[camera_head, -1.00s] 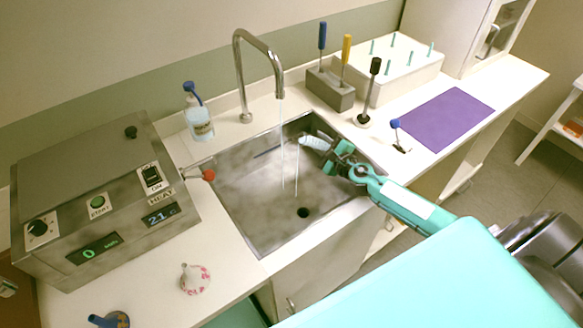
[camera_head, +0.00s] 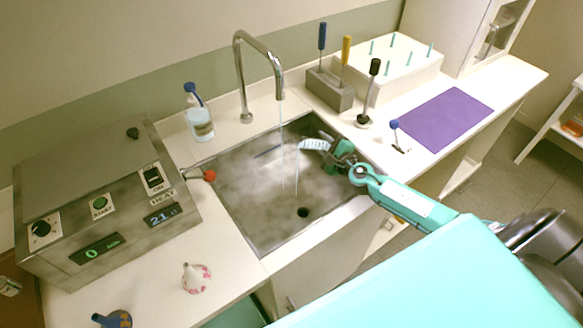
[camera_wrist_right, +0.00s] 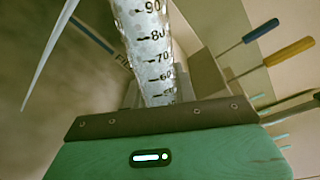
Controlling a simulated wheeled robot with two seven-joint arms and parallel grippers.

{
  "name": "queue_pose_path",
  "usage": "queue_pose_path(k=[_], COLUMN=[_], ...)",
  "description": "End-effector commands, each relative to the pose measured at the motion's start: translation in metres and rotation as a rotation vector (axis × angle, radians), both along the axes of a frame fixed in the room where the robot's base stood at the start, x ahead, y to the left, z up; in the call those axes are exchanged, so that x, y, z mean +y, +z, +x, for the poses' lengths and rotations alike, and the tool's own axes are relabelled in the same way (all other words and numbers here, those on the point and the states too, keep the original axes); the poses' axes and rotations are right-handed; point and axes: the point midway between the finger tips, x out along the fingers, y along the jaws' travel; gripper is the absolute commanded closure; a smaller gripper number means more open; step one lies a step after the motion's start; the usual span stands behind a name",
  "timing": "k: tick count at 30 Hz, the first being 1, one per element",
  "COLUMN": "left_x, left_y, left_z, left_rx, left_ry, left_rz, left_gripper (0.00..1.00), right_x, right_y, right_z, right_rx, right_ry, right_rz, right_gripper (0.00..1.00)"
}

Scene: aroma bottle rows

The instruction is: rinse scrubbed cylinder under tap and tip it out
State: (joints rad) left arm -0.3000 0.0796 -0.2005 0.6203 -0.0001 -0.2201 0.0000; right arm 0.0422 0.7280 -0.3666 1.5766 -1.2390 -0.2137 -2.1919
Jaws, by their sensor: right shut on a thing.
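My right gripper (camera_head: 336,151) is over the right side of the sink (camera_head: 240,223), shut on a clear graduated cylinder (camera_head: 313,145). The cylinder lies tilted toward the left in the head view. In the right wrist view the cylinder (camera_wrist_right: 150,50) shows black graduation marks and whitish spots or droplets on its wall. The tap (camera_head: 262,45) arches over the sink, and a thin stream of water falls from its spout into the basin. The cylinder's left end is close to the stream; I cannot tell whether water enters it. My left gripper is not in view.
A grey block with brushes (camera_head: 331,88) and a white peg rack (camera_head: 392,72) stand behind the sink at right. A steel heating bath (camera_head: 100,205) stands left. A wash bottle (camera_head: 198,117) is near the tap. A purple mat (camera_head: 445,118) lies clear at right.

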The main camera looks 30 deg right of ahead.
Motion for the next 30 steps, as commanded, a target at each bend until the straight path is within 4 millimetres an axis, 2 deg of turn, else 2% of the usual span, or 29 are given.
queue_pose_path(k=[12, 30], left_x=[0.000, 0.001], left_y=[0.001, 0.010], left_z=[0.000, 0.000], left_rx=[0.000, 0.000], left_ry=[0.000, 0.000], left_rz=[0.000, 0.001], left_gripper=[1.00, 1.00], right_x=[0.000, -0.004], right_y=[0.001, 0.000], right_z=[0.000, 0.000], right_rx=[-0.001, -0.003], right_ry=[0.000, 0.000], right_rz=[-0.004, -0.121], right_gripper=[0.96, 0.96])
